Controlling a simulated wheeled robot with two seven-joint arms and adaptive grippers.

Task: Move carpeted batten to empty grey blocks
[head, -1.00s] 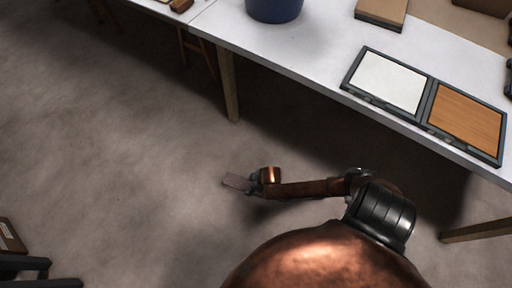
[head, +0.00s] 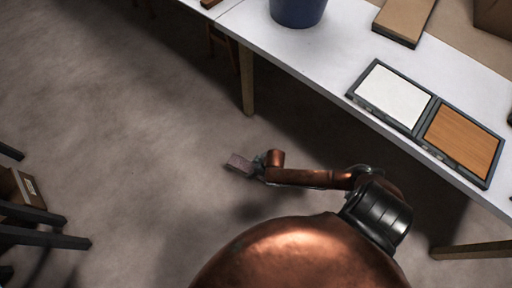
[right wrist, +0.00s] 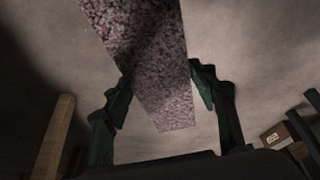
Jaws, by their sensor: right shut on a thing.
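The carpeted batten (head: 238,163) is a short, pinkish-grey speckled piece at the end of my right arm in the head view, above the bare floor. My right gripper (head: 257,164) is shut on it. In the right wrist view the batten (right wrist: 150,60) runs from the top edge down between the two dark green fingers of my right gripper (right wrist: 160,92), one on each side. My left gripper is in neither view. I cannot make out any empty grey blocks in these frames.
A white table (head: 330,55) runs along the upper right, with a blue tub (head: 297,10), a brown box (head: 404,18) and a tray with white (head: 393,97) and wood-coloured (head: 462,142) panels. Dark bars (head: 40,239) and a carton (head: 24,187) stand at the left. Open floor lies between.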

